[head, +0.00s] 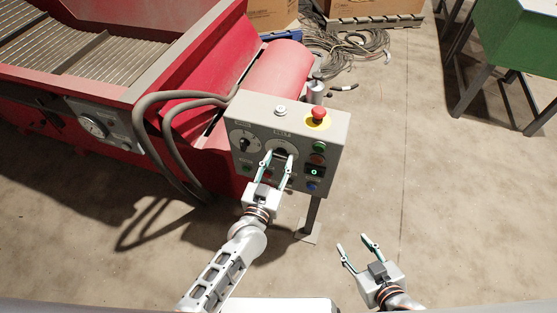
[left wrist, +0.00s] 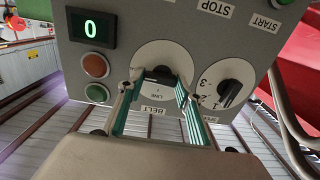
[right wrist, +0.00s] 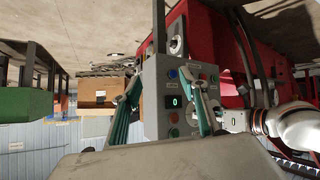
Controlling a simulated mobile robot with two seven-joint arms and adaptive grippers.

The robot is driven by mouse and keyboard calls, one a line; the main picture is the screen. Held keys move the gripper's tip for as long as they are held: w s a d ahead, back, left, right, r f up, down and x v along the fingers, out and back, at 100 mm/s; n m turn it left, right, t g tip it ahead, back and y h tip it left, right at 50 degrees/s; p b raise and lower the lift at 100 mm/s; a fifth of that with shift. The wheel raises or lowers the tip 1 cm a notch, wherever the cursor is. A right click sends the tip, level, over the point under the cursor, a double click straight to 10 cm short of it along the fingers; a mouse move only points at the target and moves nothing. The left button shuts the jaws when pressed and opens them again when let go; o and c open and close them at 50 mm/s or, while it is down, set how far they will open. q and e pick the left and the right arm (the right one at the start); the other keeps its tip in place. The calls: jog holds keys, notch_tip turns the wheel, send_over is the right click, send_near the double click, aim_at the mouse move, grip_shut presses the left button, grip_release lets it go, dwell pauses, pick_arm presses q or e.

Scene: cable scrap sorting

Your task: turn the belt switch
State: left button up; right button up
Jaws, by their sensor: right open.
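The belt switch (left wrist: 160,75) is a dark knob on a pale round dial with a BELT label, on the front of the grey control box (head: 243,112). In the head view, my left gripper (head: 278,156) reaches up to the box and partly covers the dial. In the left wrist view, the fingers of my left gripper (left wrist: 159,80) stand on either side of the knob and close in on it. My right gripper (head: 355,243) is open and empty, low and to the right of the box. It also shows in the right wrist view (right wrist: 165,85).
The box also carries a second rotary dial (head: 244,142), a red emergency stop (head: 318,113), a lit display (head: 314,171) and coloured buttons. A red machine with a belt roller (head: 280,70) stands behind it. Cables (head: 350,50) lie on the floor.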

dwell(0.3)
pick_arm(q)
jog(key=shift+n, duration=0.4)
jog(key=n+p, duration=0.1)
jog(key=n, duration=0.2)
jog(key=shift+n, duration=0.4)
jog(key=n, duration=0.3)
jog(key=shift+a+n, duration=0.1)
jog(key=shift+n, duration=0.2)
jog(key=n, duration=0.4)
jog(key=shift+n, duration=0.3)
jog(key=n, duration=0.5)
jog(key=shift+a, duration=0.1)
